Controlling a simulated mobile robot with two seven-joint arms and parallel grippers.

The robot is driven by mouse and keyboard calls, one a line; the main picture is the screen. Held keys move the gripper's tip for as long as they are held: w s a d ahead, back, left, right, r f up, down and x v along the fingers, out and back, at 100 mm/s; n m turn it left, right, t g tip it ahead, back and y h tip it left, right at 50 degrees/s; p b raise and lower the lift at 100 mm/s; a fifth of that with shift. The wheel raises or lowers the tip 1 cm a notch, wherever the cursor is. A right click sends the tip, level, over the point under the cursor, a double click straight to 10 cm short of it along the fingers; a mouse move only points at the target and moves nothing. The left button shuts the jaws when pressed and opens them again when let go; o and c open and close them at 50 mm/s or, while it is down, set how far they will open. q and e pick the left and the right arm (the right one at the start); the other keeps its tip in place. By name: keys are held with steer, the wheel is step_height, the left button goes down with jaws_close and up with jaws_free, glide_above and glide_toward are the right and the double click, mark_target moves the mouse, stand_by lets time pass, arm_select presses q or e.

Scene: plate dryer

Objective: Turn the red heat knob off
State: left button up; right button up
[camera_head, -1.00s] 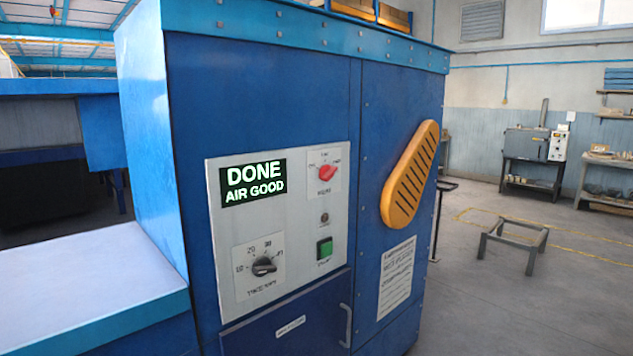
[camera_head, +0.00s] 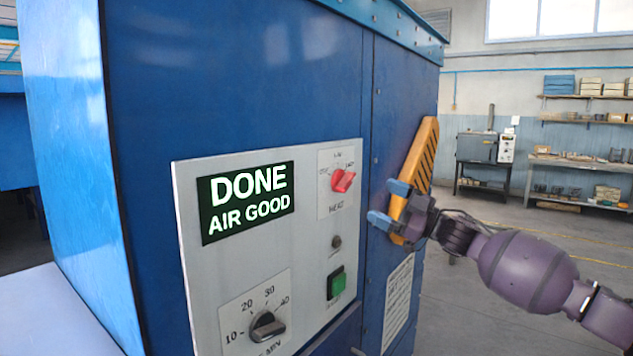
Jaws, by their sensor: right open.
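The red heat knob (camera_head: 343,180) is on a small white plate at the upper right of the grey control panel (camera_head: 190,185), on the front of the blue dryer. Its pointer is turned toward the upper right, away from the left-hand mark. My right gripper (camera_head: 382,204) comes in from the right, with blue fingertips. It is open and empty, a little to the right of the knob and lower, apart from it. It partly covers the orange vented cover (camera_head: 425,150). My left gripper is not in view.
The panel also has a lit display (camera_head: 246,202) reading "DONE AIR GOOD", a black dial (camera_head: 268,326), a green button (camera_head: 336,282) and a small dark round fitting (camera_head: 336,241). A printed notice (camera_head: 398,300) is below my gripper. Shelves and a workbench stand far back right.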

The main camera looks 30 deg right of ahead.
mark_target(351, 183)
steer(key=x, duration=0.5)
steer(key=b+x, duration=0.1)
steer(key=x, duration=0.1)
steer(key=shift+s+a+r, duration=0.1)
steer(key=shift+a+r, duration=0.45)
steer(key=shift+a, duration=0.05)
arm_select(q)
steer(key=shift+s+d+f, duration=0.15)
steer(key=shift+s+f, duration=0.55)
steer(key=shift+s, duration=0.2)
arm_select(e)
steer(key=shift+x, duration=0.95)
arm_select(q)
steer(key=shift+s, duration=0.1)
arm_select(e)
steer(key=shift+c, duration=0.4)
